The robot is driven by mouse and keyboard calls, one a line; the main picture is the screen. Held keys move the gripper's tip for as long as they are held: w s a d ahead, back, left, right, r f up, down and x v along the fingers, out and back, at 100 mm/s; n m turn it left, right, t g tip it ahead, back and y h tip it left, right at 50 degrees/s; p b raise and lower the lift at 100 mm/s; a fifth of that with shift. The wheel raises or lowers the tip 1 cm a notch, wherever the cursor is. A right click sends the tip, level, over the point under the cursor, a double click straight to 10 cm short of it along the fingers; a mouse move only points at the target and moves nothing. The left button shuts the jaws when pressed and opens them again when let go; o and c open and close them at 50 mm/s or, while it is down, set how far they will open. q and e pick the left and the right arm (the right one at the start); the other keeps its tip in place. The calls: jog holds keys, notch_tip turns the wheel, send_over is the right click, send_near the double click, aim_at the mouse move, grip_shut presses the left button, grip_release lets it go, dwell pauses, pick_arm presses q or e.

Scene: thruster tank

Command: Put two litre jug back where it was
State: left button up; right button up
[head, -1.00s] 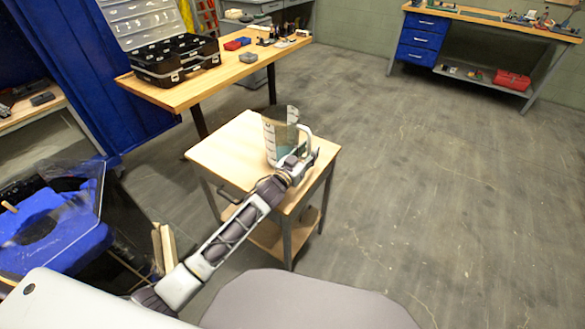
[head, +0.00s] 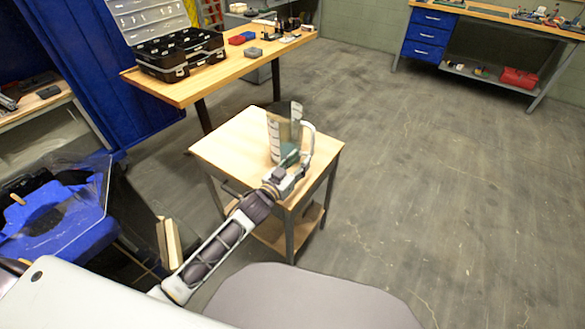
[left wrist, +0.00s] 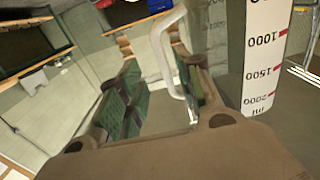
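The two litre jug (head: 282,138) is clear, with a white measuring scale and a pale handle. It stands upright on the small wooden table (head: 225,150), near its right side. In the left wrist view its scale (left wrist: 262,60) is at the right and its handle (left wrist: 163,50) is in the middle. My left gripper (head: 294,166) is at the near side of the jug, low by the handle. In the left wrist view my left gripper (left wrist: 160,90) has its fingers apart. The handle shows between them, nearer the right finger, with no clear grip. My right gripper is not in view.
A larger wooden table (head: 215,80) behind holds an open black toolbox (head: 180,55) and small items. A blue container (head: 50,225) stands at the left. A workbench (head: 490,15) with blue drawers is at the far right. The floor to the right is clear.

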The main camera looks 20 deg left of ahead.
pick_arm(q)
jog(key=shift+v, duration=1.35)
jog(key=shift+s+a, duration=0.15)
jog(key=shift+s, duration=0.2)
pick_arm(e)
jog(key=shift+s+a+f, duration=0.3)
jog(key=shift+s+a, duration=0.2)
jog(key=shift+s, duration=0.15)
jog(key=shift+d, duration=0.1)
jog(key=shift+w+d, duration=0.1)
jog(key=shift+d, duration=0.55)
